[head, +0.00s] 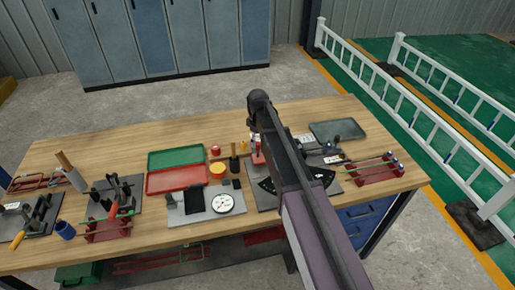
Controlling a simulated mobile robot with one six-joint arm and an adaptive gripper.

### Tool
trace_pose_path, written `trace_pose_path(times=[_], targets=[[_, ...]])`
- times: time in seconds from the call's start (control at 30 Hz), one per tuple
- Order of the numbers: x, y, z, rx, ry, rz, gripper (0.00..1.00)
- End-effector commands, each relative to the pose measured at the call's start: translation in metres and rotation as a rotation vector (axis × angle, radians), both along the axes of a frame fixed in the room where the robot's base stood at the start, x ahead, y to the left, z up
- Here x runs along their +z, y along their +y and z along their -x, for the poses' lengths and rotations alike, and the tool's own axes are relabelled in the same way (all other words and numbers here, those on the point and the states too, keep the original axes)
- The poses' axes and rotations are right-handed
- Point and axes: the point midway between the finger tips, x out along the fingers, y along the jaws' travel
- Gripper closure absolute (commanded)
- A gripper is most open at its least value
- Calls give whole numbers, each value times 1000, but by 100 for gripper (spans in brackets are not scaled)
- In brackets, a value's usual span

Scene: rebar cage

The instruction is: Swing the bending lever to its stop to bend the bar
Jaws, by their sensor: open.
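A grey plate (259,199) with a black fan-shaped piece (322,175) bearing white marks lies on the workbench, right of centre. It looks like the bending station, but my arm crosses its middle. I cannot make out the bending lever or a bar on it. A thin green bar (362,165) lies across a red rack (378,176) to the right. My arm rises from the bottom of the head view and reaches over the bench.
Left of the plate are a white dial (224,203), a red tray (176,180) and a green tray (175,158). Fixtures with levers (113,205) stand at the left. A grey tray (337,131) is at the back right.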

Motion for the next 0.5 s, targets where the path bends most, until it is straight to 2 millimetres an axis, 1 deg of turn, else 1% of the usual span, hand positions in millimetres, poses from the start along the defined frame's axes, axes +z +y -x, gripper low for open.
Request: trace_pose_path(times=[0.03, 0.2, 0.5], targets=[[-8, 0, 0, 0, 0, 0, 27], [-17, 0, 0, 0, 0, 0, 27], [-21, 0, 0, 0, 0, 0, 27]])
